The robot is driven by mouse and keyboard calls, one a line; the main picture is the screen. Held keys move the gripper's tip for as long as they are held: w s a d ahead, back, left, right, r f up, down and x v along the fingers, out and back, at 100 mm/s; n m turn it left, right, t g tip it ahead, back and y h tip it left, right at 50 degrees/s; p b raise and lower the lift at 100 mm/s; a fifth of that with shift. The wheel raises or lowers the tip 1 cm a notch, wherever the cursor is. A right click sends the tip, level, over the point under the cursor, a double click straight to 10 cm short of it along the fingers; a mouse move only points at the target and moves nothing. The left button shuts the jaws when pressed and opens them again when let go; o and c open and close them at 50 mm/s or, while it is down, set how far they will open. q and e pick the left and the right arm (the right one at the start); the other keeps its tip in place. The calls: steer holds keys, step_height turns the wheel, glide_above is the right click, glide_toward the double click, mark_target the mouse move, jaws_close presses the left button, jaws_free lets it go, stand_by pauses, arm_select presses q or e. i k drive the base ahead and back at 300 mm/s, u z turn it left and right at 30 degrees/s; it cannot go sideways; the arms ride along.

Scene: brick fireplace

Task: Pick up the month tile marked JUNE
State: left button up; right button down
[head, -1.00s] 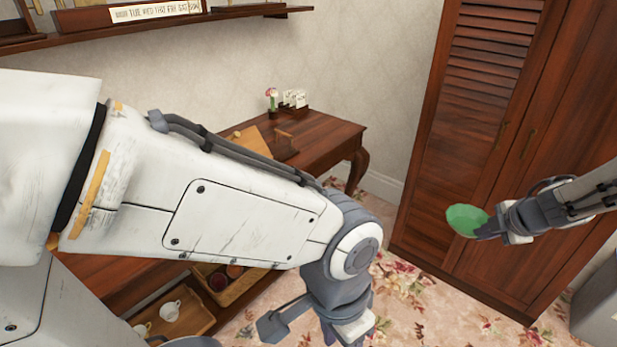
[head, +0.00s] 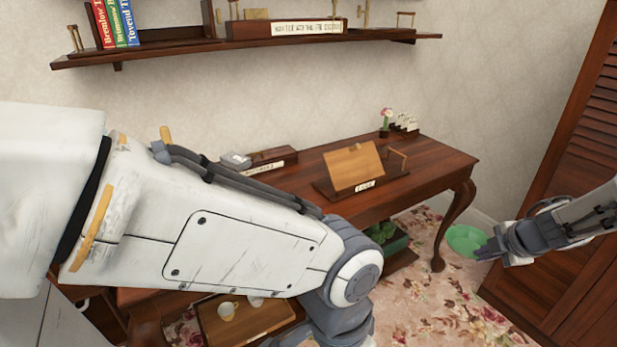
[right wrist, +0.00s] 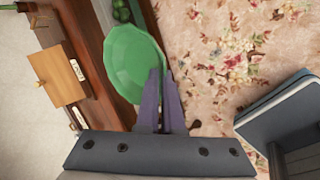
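I cannot make out a tile marked JUNE in either view. A wooden block with a small white label (head: 264,167), too small to read, stands on the desk (head: 440,160), partly behind my left arm. My right gripper (head: 492,250) is shut on the rim of a green dish (head: 464,241), beyond the desk's right end. In the right wrist view the fingers (right wrist: 160,90) are close together at the edge of the green dish (right wrist: 132,62). My left gripper is mostly cut off below the picture, so its fingers are unclear.
A wooden stand with a tilted board (head: 354,166), a flower vase (head: 385,122) and a rack of white cards (head: 405,122) are on the desk. A wall shelf (head: 165,46) holds books and a lettered strip (head: 307,28). A tray with cups (head: 245,325) sits below.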

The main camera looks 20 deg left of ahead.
mark_target(400, 116)
steer(key=u, duration=0.95)
steer(key=i, duration=1)
